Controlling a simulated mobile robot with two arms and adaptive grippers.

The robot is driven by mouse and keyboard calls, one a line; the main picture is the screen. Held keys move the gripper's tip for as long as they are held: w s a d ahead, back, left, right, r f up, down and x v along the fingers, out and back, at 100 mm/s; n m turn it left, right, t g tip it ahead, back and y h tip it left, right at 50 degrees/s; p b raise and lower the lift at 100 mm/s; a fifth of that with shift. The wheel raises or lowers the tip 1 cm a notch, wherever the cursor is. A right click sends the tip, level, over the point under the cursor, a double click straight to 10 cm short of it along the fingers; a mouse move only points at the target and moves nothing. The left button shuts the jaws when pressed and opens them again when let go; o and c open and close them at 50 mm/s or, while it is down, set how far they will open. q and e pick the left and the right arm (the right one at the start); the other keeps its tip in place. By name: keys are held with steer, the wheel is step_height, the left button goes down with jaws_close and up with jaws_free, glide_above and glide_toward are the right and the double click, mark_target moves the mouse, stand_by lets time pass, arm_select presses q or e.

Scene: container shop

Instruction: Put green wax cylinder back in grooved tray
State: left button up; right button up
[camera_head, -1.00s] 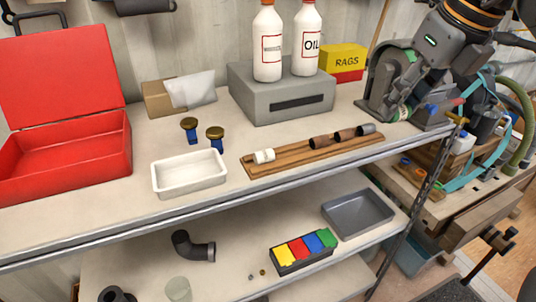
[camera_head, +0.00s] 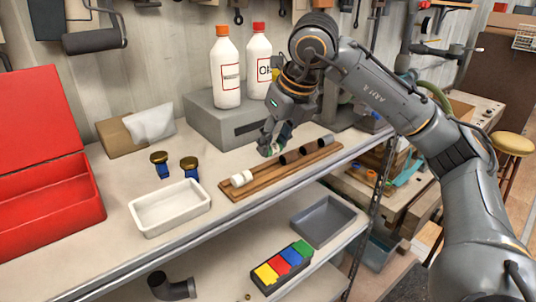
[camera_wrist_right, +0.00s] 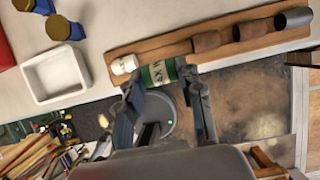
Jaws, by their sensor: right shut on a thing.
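The grooved tray (camera_head: 262,181) is a long brown wooden board on the bench, also in the wrist view (camera_wrist_right: 165,44). A white cylinder (camera_head: 242,178) lies near its left end; dark brown cylinders (camera_head: 291,157) and a grey one (camera_head: 325,143) lie toward its right. My right gripper (camera_head: 273,149) is shut on the green wax cylinder, which shows as a green and white labelled piece between the fingers in the wrist view (camera_wrist_right: 158,73). It is at the tray, beside the white cylinder; contact with the tray cannot be told. My left gripper is not in view.
A white tray (camera_head: 170,224) and two gold-topped blue pieces (camera_head: 190,165) are left of the board. A grey block (camera_head: 205,126) carrying two bottles (camera_head: 226,75) stands behind. A red box (camera_head: 55,213) is far left. The shelf edge runs along the front.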

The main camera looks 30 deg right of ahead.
mark_target(269, 174)
steer(key=shift+w+d+f, duration=0.2)
steer(key=shift+w+f, duration=0.6)
steer(key=shift+f, duration=0.3)
steer(key=p+x, duration=0.2)
steer(key=x, duration=0.1)
steer(key=shift+s+f, duration=0.15)
steer(key=shift+f+p, duration=0.3)
steer(key=shift+s+f, duration=0.1)
steer(key=shift+s, duration=0.05)
steer(key=shift+f+b, duration=0.15)
steer(key=shift+b, duration=0.15)
steer(key=o, duration=1)
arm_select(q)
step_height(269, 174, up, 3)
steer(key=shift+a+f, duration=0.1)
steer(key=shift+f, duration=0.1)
